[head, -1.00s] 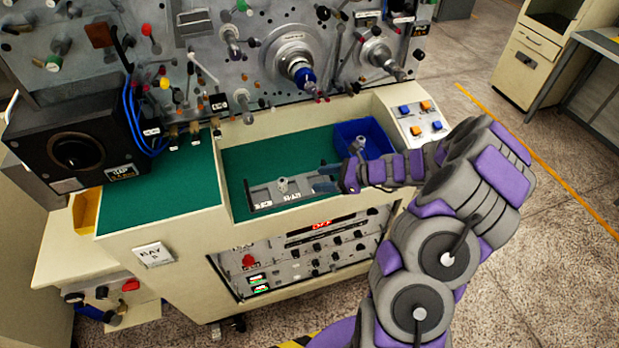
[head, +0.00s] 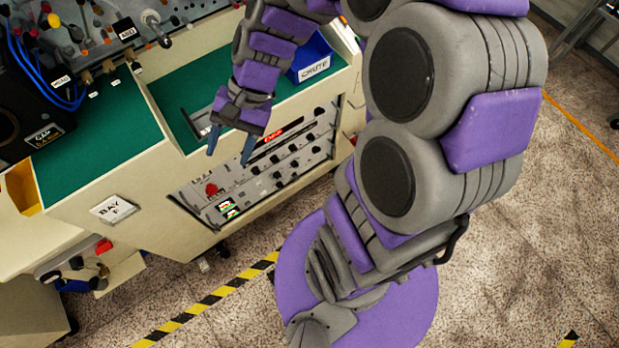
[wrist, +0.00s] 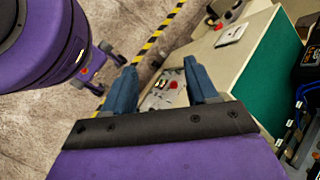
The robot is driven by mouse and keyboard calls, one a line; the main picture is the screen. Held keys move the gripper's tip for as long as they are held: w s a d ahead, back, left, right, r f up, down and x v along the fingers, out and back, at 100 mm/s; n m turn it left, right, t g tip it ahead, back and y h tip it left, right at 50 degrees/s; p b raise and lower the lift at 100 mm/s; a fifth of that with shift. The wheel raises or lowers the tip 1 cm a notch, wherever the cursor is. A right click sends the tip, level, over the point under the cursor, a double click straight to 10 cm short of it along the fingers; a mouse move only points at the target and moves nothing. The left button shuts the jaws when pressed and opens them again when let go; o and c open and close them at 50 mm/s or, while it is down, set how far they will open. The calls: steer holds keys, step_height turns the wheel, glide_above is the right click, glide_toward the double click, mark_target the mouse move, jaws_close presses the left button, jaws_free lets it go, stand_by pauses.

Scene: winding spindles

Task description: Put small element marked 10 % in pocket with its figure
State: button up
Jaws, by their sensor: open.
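My gripper (head: 230,150) is open, fingers pointing down, in front of the control panel below the bench's front edge. In the wrist view its two blue-grey fingers (wrist: 159,84) are apart with nothing between them. The grey pocket strip (head: 194,117) lies in the green recess, mostly hidden behind my gripper and forearm. I cannot make out the small element marked 10 % or the pocket figures in either current view.
A blue bin labelled CHUTE (head: 312,66) stands at the recess's right end. A black box (head: 28,115) with blue cables sits at the left on the green top (head: 95,140). The panel with knobs (head: 265,165) faces the gripper. Striped tape (head: 205,300) crosses open floor.

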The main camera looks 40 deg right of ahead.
steer(key=s+d+r+n+h, duration=0.1)
steer(key=s+d+n+h, duration=0.2)
steer(key=s, duration=0.5)
steer(key=s+d+r+n+h, duration=0.1)
steer(key=s+d+n+h, duration=0.3)
steer(key=s, duration=0.4)
steer(key=shift+r, duration=0.25)
steer(key=shift+a+f+b, duration=0.1)
steer(key=shift+f+b, duration=0.25)
